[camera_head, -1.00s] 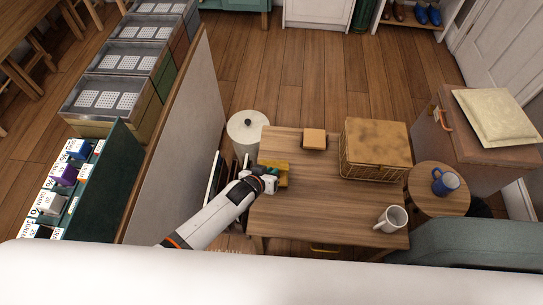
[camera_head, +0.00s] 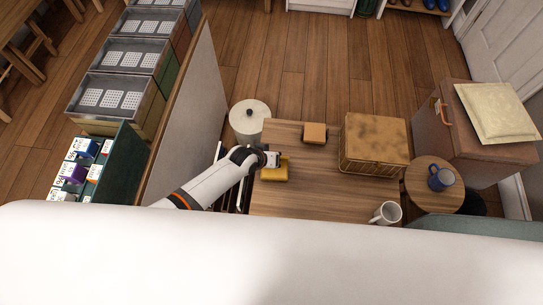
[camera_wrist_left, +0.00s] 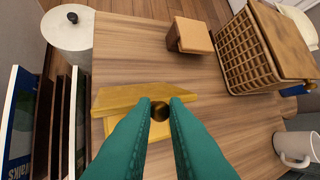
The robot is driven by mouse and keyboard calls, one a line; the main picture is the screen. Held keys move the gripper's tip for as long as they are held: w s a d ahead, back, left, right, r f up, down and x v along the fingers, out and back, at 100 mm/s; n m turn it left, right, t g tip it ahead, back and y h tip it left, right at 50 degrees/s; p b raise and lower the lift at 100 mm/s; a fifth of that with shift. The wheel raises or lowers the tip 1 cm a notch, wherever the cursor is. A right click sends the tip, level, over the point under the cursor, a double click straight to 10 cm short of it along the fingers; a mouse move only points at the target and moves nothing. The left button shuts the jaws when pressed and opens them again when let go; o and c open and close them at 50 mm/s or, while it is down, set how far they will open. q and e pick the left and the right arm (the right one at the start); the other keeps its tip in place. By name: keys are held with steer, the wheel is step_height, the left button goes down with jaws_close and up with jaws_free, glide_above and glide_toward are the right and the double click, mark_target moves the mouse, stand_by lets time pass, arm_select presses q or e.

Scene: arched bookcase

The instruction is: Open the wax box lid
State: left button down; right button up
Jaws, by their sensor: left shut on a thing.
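The wax box (camera_head: 274,175) is a small yellow box at the left end of the wooden table, also seen in the left wrist view (camera_wrist_left: 185,102). A golden slab that looks like its lid (camera_wrist_left: 120,97) lies askew to the box; I cannot tell whether it is raised or hinged. The fingers hide part of the box. My right gripper is not in view.
A small tan box (camera_head: 315,133) and a wicker basket (camera_head: 375,148) stand farther along the table (camera_head: 312,190). A white mug (camera_head: 387,213) is near its front right edge. A white lidded canister (camera_head: 248,118) stands beyond the left corner. The table's middle is clear.

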arm_select(q)
steer(key=shift+w+r, duration=0.1)
stand_by(0.6)
steer(key=c, duration=1.7)
jaws_free()
steer(key=p+v, duration=0.3)
steer(key=v, duration=0.9)
